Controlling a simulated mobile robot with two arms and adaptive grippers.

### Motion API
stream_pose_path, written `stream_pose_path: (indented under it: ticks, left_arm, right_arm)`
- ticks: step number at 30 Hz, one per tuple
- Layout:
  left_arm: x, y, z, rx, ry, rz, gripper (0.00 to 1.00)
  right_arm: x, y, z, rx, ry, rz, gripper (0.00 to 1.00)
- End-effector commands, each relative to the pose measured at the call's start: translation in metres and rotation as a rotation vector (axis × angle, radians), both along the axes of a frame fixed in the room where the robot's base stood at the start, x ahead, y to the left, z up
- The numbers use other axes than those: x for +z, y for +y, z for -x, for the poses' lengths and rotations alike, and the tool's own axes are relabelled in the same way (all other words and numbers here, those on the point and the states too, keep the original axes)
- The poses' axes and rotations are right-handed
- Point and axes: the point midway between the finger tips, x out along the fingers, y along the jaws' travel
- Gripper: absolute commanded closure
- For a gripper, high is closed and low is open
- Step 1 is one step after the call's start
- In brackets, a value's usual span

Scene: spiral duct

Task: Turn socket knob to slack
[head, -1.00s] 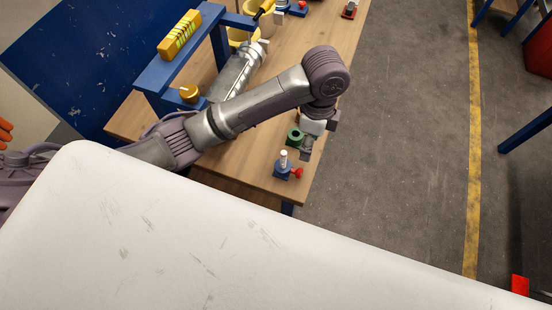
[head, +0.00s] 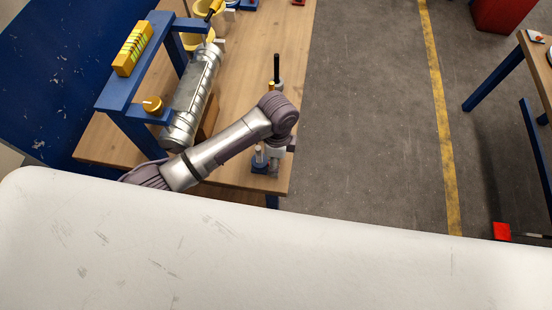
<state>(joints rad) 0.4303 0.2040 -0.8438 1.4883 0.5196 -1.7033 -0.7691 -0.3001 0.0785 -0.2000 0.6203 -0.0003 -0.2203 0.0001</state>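A small blue socket (head: 259,169) with a pale upright post (head: 258,153) stands near the front right corner of the wooden table (head: 232,85). Its red knob is not visible now; my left gripper and wrist cover that side. My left gripper (head: 274,168) points down right beside the socket, to the right of the post. Its fingers are small and partly covered by the wrist, so I cannot tell whether they are open, shut or touching the knob. My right gripper is not in view.
A silver spiral duct (head: 193,98) lies on the table beside a blue frame (head: 132,87) bearing a yellow block (head: 132,48). A black upright handle (head: 277,68) stands behind my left arm. Grey floor (head: 360,120) is clear to the right.

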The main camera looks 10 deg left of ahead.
Motion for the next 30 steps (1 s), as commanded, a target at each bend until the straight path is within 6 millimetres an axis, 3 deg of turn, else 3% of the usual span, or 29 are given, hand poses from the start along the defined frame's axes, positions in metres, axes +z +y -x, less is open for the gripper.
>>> stream_pose_path:
  ticks: [11, 21, 30]
  left_arm:
    - [-0.0063, 0.0004, 0.0004, 0.000, -0.001, -0.001, 0.43]
    - [-0.0059, 0.0003, 0.0005, 0.000, -0.001, -0.001, 0.99]
    - [-0.0058, 0.0005, 0.0015, -0.002, -0.036, -0.001, 1.00]
  right_arm:
    - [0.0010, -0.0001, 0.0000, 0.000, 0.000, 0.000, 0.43]
    - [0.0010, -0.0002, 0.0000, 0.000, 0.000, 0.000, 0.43]
    - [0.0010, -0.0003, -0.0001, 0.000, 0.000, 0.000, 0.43]
